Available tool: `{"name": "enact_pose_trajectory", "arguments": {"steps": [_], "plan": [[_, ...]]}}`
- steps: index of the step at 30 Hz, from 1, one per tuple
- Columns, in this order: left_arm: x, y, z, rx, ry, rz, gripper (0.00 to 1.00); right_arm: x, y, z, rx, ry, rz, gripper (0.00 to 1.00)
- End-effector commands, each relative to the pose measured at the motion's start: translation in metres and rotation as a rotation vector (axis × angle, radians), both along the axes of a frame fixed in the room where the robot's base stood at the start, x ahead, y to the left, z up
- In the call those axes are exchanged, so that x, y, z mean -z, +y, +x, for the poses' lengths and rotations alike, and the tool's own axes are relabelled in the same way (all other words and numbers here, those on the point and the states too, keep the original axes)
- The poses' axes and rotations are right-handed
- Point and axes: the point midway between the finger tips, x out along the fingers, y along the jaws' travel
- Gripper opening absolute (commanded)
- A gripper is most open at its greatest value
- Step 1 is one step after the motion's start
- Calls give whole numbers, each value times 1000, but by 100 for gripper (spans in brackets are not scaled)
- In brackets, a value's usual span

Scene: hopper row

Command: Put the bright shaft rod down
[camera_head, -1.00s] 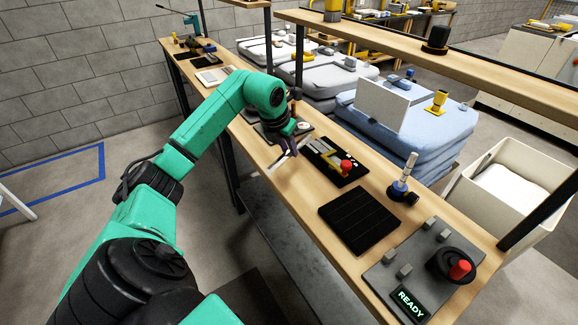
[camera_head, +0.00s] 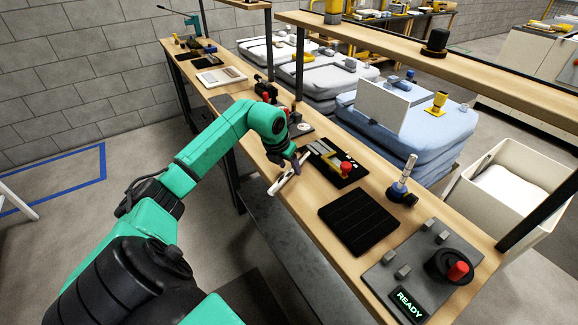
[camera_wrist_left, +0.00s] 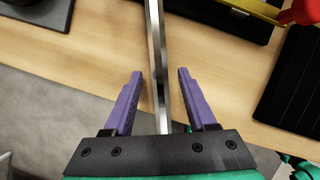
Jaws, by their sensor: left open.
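The bright shaft rod (camera_wrist_left: 155,45) is long, slim and shiny. In the left wrist view it runs from the top edge down between my fingers, with a gap on each side. In the head view the pale rod (camera_head: 283,183) shows below my left gripper (camera_head: 287,164), at the bench's front edge. My left gripper (camera_wrist_left: 160,72) is open, its purple fingers apart on either side of the rod. Whether the rod rests fully on the bench is hard to tell; its far end is hidden. My right gripper is not in view.
A black tray with a red knob (camera_head: 346,167) lies behind the gripper. A black slatted mat (camera_head: 358,221) and a grey panel reading READY (camera_head: 405,262) are to the right. Bare wood (camera_head: 309,196) lies between the rod and the mat. The bench's front edge is close.

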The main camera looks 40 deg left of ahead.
Motion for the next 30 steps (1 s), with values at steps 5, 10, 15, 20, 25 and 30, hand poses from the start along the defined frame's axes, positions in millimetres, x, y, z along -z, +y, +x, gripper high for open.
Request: {"name": "enact_pose_trajectory", "arguments": {"steps": [5,10,15,20,25,30], "plan": [[-30,0,-13,1,-3,6,57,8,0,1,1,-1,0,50],[-74,-1,-30,0,-3,7,57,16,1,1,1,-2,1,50],[-103,-4,-42,0,-2,2,57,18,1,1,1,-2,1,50],[-109,-4,-45,0,0,1,57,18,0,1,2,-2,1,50],[-108,-4,-44,0,0,1,57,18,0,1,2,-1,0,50],[-108,-4,-44,0,0,1,57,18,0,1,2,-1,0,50]]}}
